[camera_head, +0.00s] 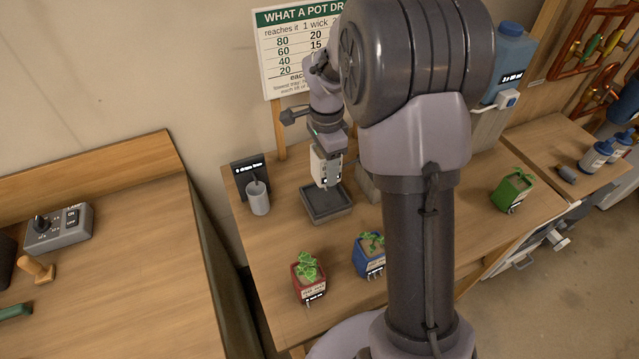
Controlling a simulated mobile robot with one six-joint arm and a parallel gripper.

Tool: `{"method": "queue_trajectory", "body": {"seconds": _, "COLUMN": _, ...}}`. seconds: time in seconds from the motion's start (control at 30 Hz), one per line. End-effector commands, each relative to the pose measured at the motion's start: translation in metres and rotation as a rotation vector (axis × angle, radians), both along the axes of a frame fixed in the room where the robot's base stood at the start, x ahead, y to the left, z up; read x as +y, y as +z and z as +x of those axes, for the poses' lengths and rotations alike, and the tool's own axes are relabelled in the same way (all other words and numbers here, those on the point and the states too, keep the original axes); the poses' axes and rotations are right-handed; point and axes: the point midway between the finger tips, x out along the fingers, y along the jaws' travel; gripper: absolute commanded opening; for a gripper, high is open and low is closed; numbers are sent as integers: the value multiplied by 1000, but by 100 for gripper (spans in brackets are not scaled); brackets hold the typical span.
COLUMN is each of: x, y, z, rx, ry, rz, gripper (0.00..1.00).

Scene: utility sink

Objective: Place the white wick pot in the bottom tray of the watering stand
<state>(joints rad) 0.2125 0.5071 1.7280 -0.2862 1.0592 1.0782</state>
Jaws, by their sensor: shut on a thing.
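My gripper (327,150) points down and is shut on the white wick pot (323,168). The pot hangs upright, as far as I can tell, above the back part of a dark grey square tray (345,207). Whether its base touches the tray is too small to tell. The tray looks empty and sits low on the wooden bench. A grey block-like part (368,188) shows just right of the tray. My arm hides the rest of it, so I cannot tell how the watering stand continues there.
A red pot (309,288) and a blue pot (365,262) with plants stand in front of the tray. A grey cup (258,198) and a small dark display (249,172) are at left. A green pot (513,190) stands at right. A poster (290,50) hangs behind.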

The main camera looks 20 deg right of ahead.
Motion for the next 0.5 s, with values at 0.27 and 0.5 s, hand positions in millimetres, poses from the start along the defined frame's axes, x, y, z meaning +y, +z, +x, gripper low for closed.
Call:
{"method": "queue_trajectory", "body": {"seconds": 0.27, "x": 0, "y": -66, "z": -1, "rx": 3, "ry": 0, "rz": 1, "gripper": 3}}
{"method": "queue_trajectory", "body": {"seconds": 0.5, "x": 0, "y": -79, "z": 0, "rx": -1, "ry": 0, "rz": 1, "gripper": 3}}
